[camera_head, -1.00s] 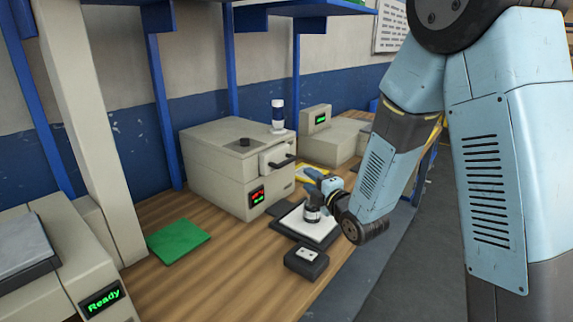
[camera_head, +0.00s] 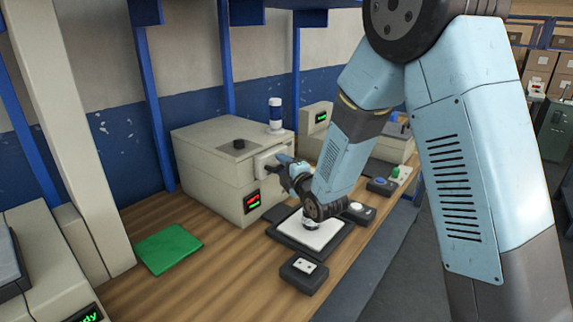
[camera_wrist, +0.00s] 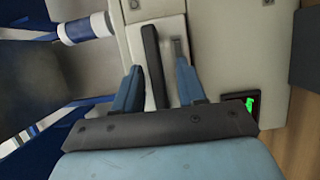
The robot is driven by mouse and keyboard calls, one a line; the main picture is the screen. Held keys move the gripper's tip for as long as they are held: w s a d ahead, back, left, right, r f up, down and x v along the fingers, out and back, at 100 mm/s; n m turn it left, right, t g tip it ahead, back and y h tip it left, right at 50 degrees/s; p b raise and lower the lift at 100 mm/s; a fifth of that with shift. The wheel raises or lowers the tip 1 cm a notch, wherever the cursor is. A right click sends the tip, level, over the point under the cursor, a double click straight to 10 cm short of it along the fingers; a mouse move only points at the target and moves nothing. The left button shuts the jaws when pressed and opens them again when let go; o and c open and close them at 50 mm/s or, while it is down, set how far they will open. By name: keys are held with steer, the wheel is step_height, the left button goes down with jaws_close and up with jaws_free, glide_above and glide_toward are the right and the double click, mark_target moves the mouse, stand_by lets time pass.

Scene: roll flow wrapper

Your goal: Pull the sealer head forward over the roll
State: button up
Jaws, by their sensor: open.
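The sealer head is a pale block (camera_head: 265,163) on the front face of the beige wrapper (camera_head: 215,175). In the wrist view its pale front (camera_wrist: 168,40) carries a dark bar handle (camera_wrist: 152,50). My gripper (camera_wrist: 160,66) is open, with one blue finger on each side of the bar. I cannot tell whether either finger touches it. In the head view my gripper (camera_head: 283,166) is at the sealer head's front and hides the handle. I cannot make out the roll; my wrist covers part of the white pad (camera_head: 325,234) in front of the machine.
A small dark box (camera_head: 304,271) and a green mat (camera_head: 169,248) lie on the wooden bench. Bare wood lies between them.

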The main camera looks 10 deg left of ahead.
steer(key=shift+w, duration=0.25)
steer(key=shift+d, duration=0.15)
jaws_close()
stand_by(0.4)
